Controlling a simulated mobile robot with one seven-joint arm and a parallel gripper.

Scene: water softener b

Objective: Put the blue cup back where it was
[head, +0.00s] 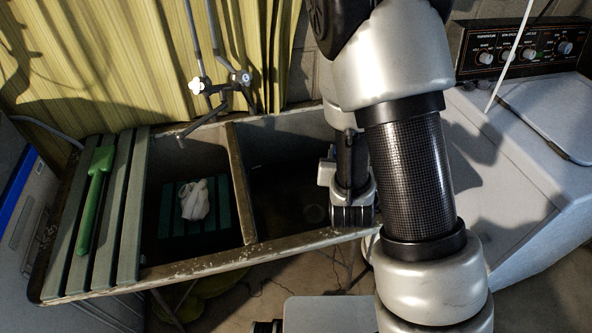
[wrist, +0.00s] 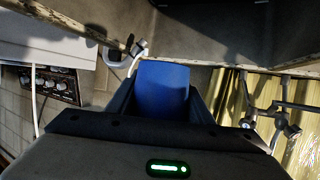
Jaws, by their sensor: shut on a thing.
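The blue cup (wrist: 163,86) shows in the wrist view, between the two dark fingers of my gripper (wrist: 162,100). The gripper is shut on it. Only part of the cup's blue side is visible, and its lower part is hidden by the gripper body. In the head view, the wrist end of my arm is over the right side of the right sink basin (head: 285,185), near its front rim. The cup cannot be seen in the head view.
The left basin holds a crumpled white cloth (head: 196,200) on green slats. A green long-handled tool (head: 93,200) lies on the slatted board (head: 125,210) at left. The faucet (head: 220,82) stands behind the sink. A white washing machine (head: 530,170) stands at right.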

